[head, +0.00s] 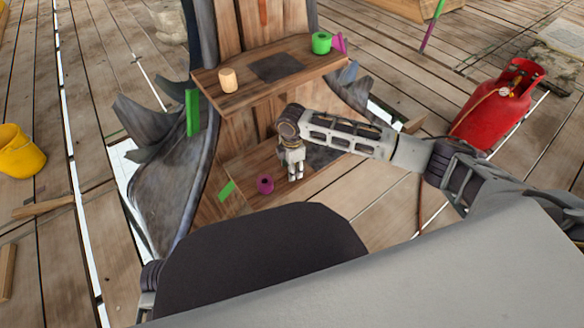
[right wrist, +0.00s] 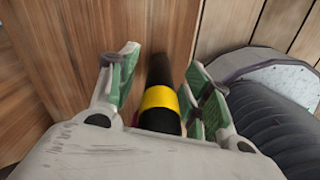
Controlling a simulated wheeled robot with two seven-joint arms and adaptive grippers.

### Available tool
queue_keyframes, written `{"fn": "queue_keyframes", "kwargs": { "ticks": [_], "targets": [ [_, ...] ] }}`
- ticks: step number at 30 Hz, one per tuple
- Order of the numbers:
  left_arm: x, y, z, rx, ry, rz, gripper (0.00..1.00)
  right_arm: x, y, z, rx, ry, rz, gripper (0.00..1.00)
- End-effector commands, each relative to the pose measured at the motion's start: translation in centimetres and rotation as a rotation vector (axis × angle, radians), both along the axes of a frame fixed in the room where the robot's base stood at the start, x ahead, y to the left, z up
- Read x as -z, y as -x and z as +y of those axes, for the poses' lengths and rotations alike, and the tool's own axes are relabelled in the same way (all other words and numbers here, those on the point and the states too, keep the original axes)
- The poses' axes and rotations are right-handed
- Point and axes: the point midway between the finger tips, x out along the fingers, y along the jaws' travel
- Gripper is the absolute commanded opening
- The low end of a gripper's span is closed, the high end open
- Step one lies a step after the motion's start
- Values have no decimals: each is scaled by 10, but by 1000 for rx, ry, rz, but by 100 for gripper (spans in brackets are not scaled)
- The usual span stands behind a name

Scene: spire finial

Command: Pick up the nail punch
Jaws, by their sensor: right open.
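The nail punch appears to be the black rod with a yellow band (right wrist: 160,100) in the right wrist view. It lies between the two green-padded fingers of my right gripper (right wrist: 162,65). The fingers are open, with a gap on the left; the right finger is close beside the rod, and I cannot tell whether it touches. The rod's near end is hidden behind the gripper body. In the head view my right gripper (head: 294,174) points down over the lower wooden shelf. I cannot make out the punch there. My left gripper is not in view.
A purple cup (head: 265,184) and a green piece (head: 227,190) sit left of my right gripper. The upper shelf (head: 240,98) holds a wooden cylinder (head: 228,80) and a green mug (head: 321,43). A red gas bottle (head: 497,108) stands right, a yellow bucket (head: 20,152) left.

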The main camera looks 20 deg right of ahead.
Motion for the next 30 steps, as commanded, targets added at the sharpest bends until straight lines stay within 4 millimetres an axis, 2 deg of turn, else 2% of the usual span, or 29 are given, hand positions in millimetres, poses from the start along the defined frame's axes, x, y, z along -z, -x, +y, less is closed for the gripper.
{"fn": "queue_keyframes", "kwargs": {
  "ticks": [10, 21, 30],
  "targets": [
    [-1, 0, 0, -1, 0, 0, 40, 0, 0, 0, 0, 0, 0, 48],
    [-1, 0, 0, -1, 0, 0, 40, 0, 0, 0, 0, 0, 0, 0],
    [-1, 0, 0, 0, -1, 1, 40, -2, -1, 0, 0, -1, -2, 0]
  ]
}}
